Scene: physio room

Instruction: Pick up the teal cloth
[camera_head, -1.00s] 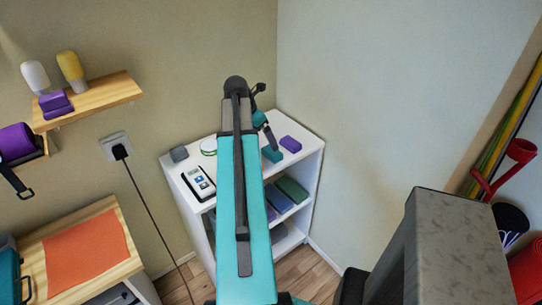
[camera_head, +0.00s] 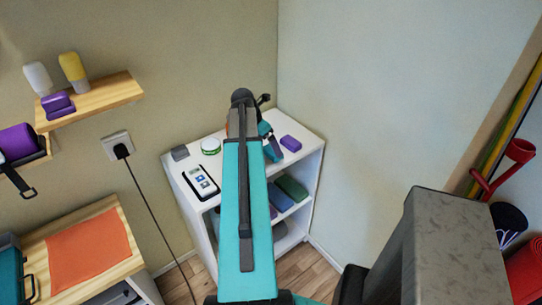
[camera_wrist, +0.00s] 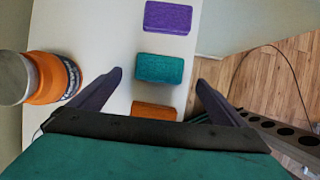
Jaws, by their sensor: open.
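The teal cloth (camera_wrist: 160,68) is a small folded block on the white shelf top, between a purple cloth (camera_wrist: 168,17) and an orange cloth (camera_wrist: 153,110) in the wrist view. My gripper (camera_wrist: 158,80) is open and empty above it, with one finger to each side of the teal cloth in the picture. In the head view my gripper (camera_head: 272,150) is over the shelf's right part and mostly hides the teal cloth. The purple cloth (camera_head: 291,143) shows just to its right.
An orange and grey container (camera_wrist: 50,78) stands left of the fingers. A white device (camera_head: 201,182), a green-rimmed round tin (camera_head: 210,146) and a grey block (camera_head: 180,153) sit on the shelf top's left part. Walls close in behind and to the right.

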